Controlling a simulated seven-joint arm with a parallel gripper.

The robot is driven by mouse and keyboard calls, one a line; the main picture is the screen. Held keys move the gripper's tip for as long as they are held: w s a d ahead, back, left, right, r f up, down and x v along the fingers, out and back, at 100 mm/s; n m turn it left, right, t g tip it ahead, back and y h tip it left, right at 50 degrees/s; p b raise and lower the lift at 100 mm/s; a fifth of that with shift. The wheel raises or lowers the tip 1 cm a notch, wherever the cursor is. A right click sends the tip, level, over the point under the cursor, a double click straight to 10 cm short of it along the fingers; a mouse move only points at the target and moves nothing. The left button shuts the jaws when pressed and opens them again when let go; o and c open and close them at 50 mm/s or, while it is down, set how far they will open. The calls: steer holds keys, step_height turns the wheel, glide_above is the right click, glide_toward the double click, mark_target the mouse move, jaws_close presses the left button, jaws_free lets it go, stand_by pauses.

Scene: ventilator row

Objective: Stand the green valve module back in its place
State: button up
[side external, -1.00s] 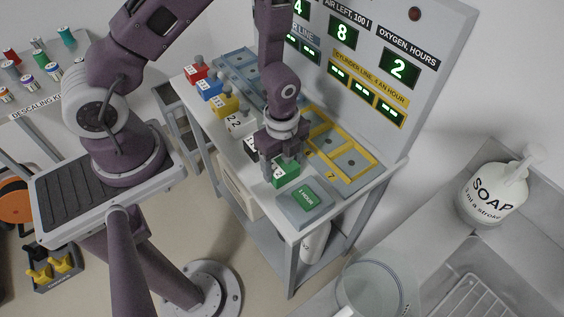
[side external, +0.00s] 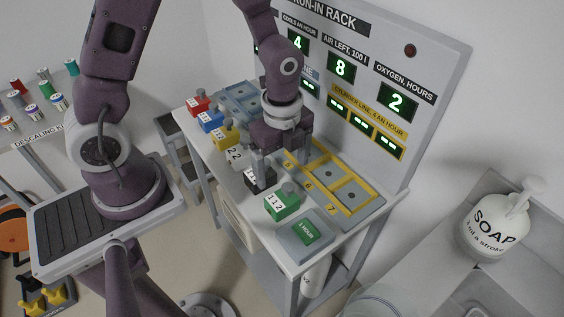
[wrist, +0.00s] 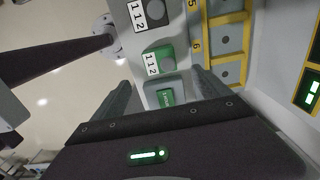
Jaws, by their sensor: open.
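The green valve module (side external: 281,204), labelled 1 1 2 with a grey knob on top, stands upright on the bench's front strip. It is between the black module (side external: 259,179) and the grey pad with a green "1 HOUR" button (side external: 307,232). It also shows in the wrist view (wrist: 158,60), apart from my fingers. My gripper (side external: 283,160) is open and empty, above the bench near the black module. Its fingers flank the pad in the wrist view (wrist: 165,88). The yellow-framed bays (side external: 349,191) behind look empty; my gripper partly covers that area.
Red (side external: 198,104), blue (side external: 210,120), yellow (side external: 224,137) and white (side external: 237,157) modules continue the row to the left. The display panel (side external: 424,75) rises behind the bench. A soap bottle (side external: 492,228) stands by the sink at right.

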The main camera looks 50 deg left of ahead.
step_height(320, 180, up, 12)
steer(key=s+a+n+t, duration=0.2)
steer(key=n, duration=0.5)
steer(key=s+a+r+n+t, duration=0.1)
steer(key=s+r+n+t, duration=0.2)
steer(key=s+r+n, duration=0.6)
steer(key=shift+s+r+n+t, duration=0.3)
steer(key=shift+s+r+n, duration=0.05)
steer(key=shift+s+n, duration=0.65)
